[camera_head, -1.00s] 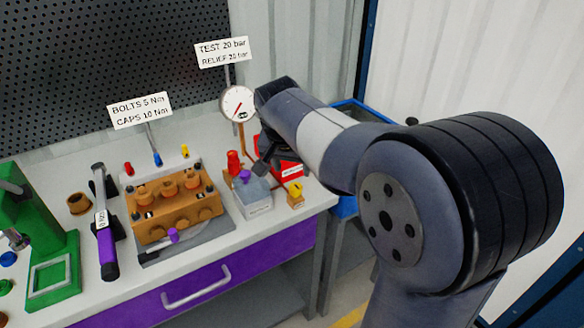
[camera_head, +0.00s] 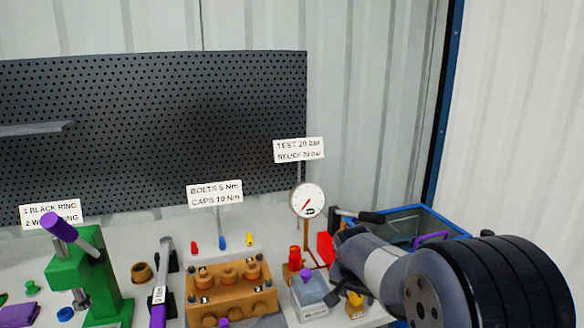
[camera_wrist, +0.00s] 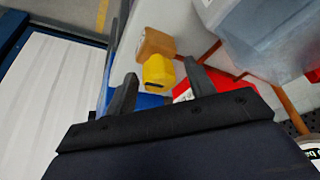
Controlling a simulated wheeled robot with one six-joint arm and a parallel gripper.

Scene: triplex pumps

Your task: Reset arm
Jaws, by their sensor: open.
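My gripper is at the right end of the bench; in the wrist view (camera_wrist: 162,90) its two dark fingers are spread apart with nothing held between them. A small brass block with a yellow knob (camera_wrist: 158,72) lies beyond the fingertips, and it also shows in the head view (camera_head: 355,304). In the head view my arm comes in from the lower right and covers part of the bench there. The fingers are mostly hidden in that view.
The brass pump (camera_head: 232,290), torque wrench (camera_head: 160,285) and green press (camera_head: 95,280) stand along the bench. A pressure gauge (camera_head: 307,200) and a grey box (camera_head: 308,295) are near my arm. A blue-rimmed bin (camera_head: 415,222) is behind it. A pegboard (camera_head: 150,130) backs the bench.

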